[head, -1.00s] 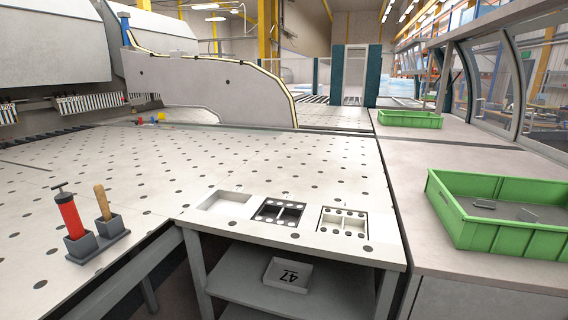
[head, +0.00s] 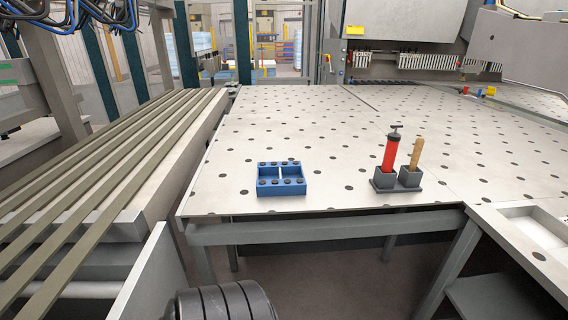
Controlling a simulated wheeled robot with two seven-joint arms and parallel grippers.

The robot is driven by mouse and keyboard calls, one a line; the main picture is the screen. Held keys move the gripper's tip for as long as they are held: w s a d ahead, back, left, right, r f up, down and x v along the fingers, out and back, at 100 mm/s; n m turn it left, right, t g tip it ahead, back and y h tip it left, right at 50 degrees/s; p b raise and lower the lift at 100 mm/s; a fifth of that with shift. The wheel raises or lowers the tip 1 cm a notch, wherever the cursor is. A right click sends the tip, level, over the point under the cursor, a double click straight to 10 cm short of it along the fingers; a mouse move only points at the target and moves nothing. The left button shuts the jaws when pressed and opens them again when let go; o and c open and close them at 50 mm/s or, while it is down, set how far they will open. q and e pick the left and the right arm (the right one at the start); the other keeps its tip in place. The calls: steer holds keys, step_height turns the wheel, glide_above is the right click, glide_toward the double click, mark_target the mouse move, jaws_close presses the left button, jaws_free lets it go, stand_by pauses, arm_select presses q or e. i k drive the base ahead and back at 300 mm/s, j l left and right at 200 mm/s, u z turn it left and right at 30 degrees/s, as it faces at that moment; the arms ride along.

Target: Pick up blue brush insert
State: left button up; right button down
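A blue brush insert (head: 281,187), a small rectangular block with two open compartments and dark round spots on its rim, sits on the perforated table (head: 255,130) close to its front left edge. It stands clear of other things on the table. Neither of my grippers shows in the head view. A dark ribbed rounded part, likely of my own arm, shows at the bottom edge, left of the middle, well below the insert.
A grey holder (head: 398,182) with a red pump (head: 390,150) and a wooden-handled tool (head: 416,152) stands right of the insert. A slatted rail bench (head: 120,150) lies left across a narrow gap. A recessed side table (head: 525,225) is at right.

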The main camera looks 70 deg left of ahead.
mark_target(280, 177)
steer(key=u, duration=0.45)
steer(key=i+u, duration=0.15)
steer(key=u, duration=0.35)
steer(key=l+u, duration=0.1)
steer(key=u, duration=0.35)
steer(key=i+u, duration=0.1)
steer(key=u, duration=0.4)
steer(key=l+u, duration=0.15)
steer(key=u, duration=0.3)
steer(key=i+l+z, duration=0.45)
steer(key=l+z, duration=0.2)
steer(key=l, duration=0.1)
